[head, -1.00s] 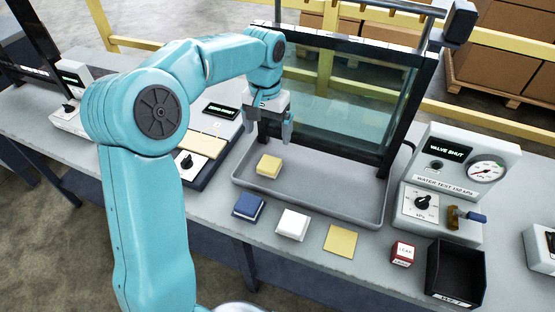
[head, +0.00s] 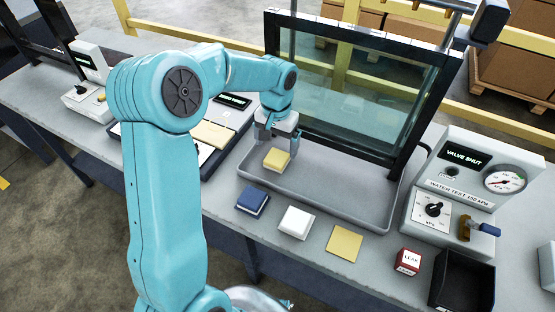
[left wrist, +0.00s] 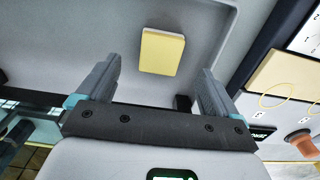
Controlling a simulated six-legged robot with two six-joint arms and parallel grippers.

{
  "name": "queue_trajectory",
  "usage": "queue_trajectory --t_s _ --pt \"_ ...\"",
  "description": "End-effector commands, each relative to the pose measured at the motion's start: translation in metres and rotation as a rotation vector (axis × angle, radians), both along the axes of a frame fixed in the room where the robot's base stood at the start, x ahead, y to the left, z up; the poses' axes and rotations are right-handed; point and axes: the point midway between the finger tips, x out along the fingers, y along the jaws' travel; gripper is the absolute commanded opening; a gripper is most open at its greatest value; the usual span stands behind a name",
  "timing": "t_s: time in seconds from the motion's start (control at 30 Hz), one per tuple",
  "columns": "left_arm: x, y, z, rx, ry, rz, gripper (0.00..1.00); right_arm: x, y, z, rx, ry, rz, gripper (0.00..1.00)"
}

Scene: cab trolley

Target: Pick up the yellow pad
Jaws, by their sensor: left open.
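The yellow pad (head: 277,159) is a small thick block lying in the grey tray (head: 330,208) below the glass panel, near the tray's left end. In the left wrist view the pad (left wrist: 162,52) lies ahead of the fingertips, roughly centred between them. My left gripper (head: 281,142) is open and empty, just behind and above the pad. Its two fingers also show apart in the left wrist view (left wrist: 158,82). I cannot tell the exact height gap to the pad. My right gripper is not in view.
A blue pad (head: 252,201), a white pad (head: 296,222) and a flat yellow square (head: 344,243) lie along the bench front. A red-and-white block (head: 407,261) and a black bin (head: 463,281) are at right. The framed glass panel (head: 355,90) stands upright behind the tray.

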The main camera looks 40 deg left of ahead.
Motion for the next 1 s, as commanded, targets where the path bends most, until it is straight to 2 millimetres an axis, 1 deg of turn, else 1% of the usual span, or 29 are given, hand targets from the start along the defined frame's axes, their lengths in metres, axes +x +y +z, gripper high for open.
queue_trajectory --t_s 0.3,0.4,0.6,0.63,0.67,0.7,0.77,0.8,1.0 --pt "0.004 0.001 -0.045 -0.001 0.003 0.001 0.94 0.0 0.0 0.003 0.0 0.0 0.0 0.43" --pt "0.005 0.002 -0.051 0.0 0.001 0.0 0.94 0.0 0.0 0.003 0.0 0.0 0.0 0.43" --pt "0.005 0.002 -0.052 0.0 0.0 0.0 0.94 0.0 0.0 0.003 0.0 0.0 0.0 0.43" --pt "0.005 0.002 -0.052 0.0 0.0 0.0 0.87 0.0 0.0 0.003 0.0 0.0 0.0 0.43" --pt "0.005 0.002 -0.052 0.0 0.0 0.0 0.77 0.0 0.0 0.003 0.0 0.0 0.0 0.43" --pt "0.005 0.002 -0.052 0.0 0.0 0.0 0.64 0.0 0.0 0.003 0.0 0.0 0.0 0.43" --pt "0.005 0.002 -0.052 0.0 0.0 0.0 0.45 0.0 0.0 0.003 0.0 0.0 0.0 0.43" --pt "0.005 0.002 -0.052 0.0 0.0 0.0 0.32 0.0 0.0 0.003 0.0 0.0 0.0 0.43" --pt "0.005 0.002 -0.051 0.0 0.0 0.0 0.32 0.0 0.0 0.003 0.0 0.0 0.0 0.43"
